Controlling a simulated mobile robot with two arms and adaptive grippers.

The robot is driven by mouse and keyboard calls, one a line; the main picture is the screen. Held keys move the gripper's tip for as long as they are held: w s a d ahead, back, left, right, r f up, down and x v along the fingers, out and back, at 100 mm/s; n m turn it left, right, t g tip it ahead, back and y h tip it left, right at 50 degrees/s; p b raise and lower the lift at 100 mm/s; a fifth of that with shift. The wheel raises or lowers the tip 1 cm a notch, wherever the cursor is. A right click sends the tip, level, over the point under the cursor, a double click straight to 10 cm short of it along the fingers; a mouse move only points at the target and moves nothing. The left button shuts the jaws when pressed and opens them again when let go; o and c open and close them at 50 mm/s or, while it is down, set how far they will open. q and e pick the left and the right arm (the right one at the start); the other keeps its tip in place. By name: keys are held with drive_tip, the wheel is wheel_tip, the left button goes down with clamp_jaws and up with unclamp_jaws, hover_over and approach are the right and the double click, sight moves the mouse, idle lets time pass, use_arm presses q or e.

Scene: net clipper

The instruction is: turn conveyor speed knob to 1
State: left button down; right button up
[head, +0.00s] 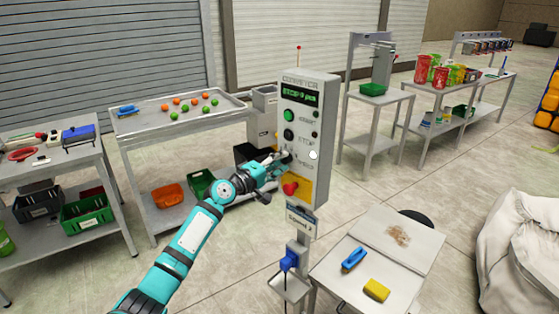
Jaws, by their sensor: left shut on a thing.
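The conveyor control box (318,100) stands on a post in the middle of the head view. It has a green-lit display (299,96), a green button (289,115), a dark button below it and a red emergency button (290,188) on a yellow plate. My left gripper (284,160) reaches the box front from the left, at the knob's height between the dark button and the red one. It is shut on the speed knob (287,156), which is mostly hidden by the fingers, so its setting cannot be read. My right gripper is not in view.
A small table (385,235) with a blue brush (354,259) and a yellow sponge (377,290) stands at the right of the post. A tray table (180,125) with orange and green balls is behind my arm at the left.

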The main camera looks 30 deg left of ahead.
use_arm(q)
drive_tip(key=shift+n+p, duration=0.35)
drive_tip(key=shift+n, duration=0.85)
drive_tip(key=c, duration=1)
unclamp_jaws()
drive_tip(key=shift+o, duration=0.2)
drive_tip(key=shift+s+a, duration=0.1)
drive_tip(key=shift+s, duration=0.1)
drive_tip(key=s+a, duration=0.2)
drive_tip(key=s, duration=0.9)
drive_tip(key=shift+s, duration=0.25)
drive_tip(key=shift+f, duration=0.1)
